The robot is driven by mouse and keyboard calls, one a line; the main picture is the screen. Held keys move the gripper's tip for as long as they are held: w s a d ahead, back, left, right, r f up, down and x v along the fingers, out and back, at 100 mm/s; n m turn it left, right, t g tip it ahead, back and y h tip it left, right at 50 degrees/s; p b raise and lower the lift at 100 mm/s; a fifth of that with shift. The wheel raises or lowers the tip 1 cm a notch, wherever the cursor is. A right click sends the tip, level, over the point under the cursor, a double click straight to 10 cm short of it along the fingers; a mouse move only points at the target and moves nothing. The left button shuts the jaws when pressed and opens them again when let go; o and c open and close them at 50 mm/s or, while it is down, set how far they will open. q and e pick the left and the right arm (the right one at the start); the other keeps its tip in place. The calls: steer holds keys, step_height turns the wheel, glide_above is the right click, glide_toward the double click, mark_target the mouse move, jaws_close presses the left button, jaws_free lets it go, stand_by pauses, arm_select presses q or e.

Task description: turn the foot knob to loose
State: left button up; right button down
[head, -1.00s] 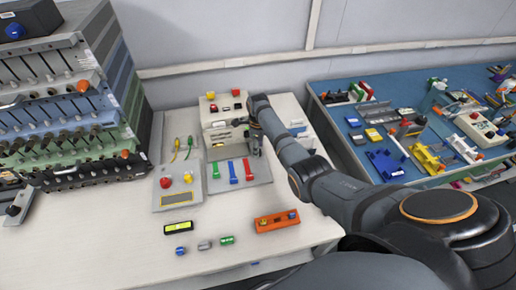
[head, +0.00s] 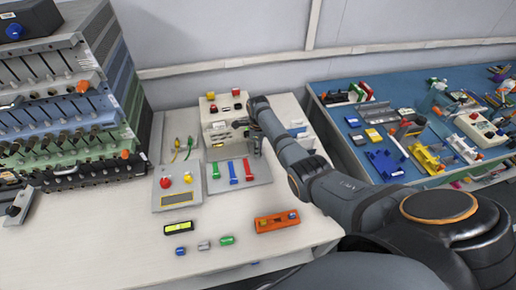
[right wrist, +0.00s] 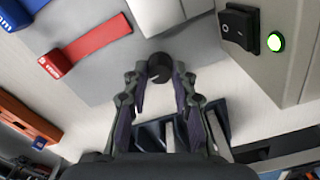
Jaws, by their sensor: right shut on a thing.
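The foot knob (right wrist: 159,68) is a small round black knob in the right wrist view, with its end facing the camera. My right gripper (right wrist: 158,76) has its two fingertips on either side of the knob and is shut on it. In the head view my right gripper (head: 256,145) is small and dark, at the right side of the light machine (head: 216,128) on the table. The knob is too hidden there to make out, and I cannot read its setting. My left gripper is not in view.
A grey plate (head: 250,182) with red, blue and green straps lies near the gripper. A black switch (right wrist: 238,28) and a lit green button (right wrist: 276,42) are close by in the wrist view. An orange holder (head: 277,222) stands in front.

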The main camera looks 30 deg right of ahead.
steer(key=shift+r+n+p, duration=0.15)
steer(key=shift+n+p, duration=0.55)
steer(key=shift+n, duration=0.4)
steer(key=n+p, duration=0.1)
steer(key=n, duration=0.2)
steer(key=shift+n, duration=0.3)
steer(key=n+p, duration=0.1)
steer(key=n, duration=0.3)
steer(key=shift+n, duration=0.3)
steer(key=n+p, duration=0.1)
steer(key=n, duration=0.3)
steer(key=shift+n, duration=0.3)
steer(key=n, duration=0.9)
steer(key=shift+p, duration=0.3)
steer(key=n, duration=0.4)
steer(key=shift+n, duration=0.3)
steer(key=n, duration=0.4)
steer(key=shift+f+n, duration=0.2)
steer(key=shift+n, duration=0.1)
